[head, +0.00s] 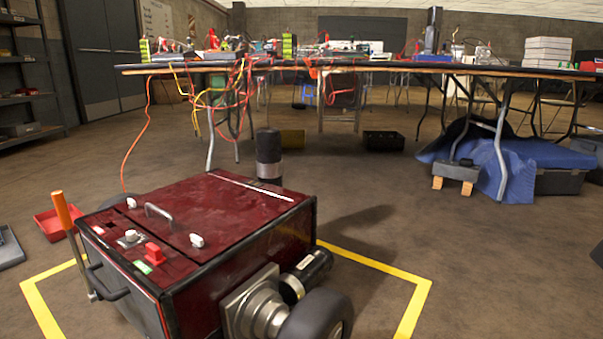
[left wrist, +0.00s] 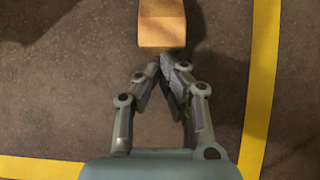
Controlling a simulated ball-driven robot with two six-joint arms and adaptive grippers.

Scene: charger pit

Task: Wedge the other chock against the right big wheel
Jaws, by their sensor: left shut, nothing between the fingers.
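The red machine (head: 190,215) stands on the floor inside yellow tape, with a big dark wheel (head: 318,315) at its right side, partly cut off by the bottom edge. In the left wrist view, an orange-brown wooden chock (left wrist: 162,25) lies at the top edge, partly cut off. My left gripper (left wrist: 163,64) is shut and empty, with its fingertips just short of the chock's near end. I cannot tell whether they touch it. No chock shows beside the wheel in the head view. My right gripper is in neither view.
Yellow tape (left wrist: 262,80) runs along the right in the left wrist view. In the head view, a long cluttered table (head: 400,66) with hanging cables stands behind the machine. A red tray (head: 52,224) lies at left. The floor right of the machine is mostly clear.

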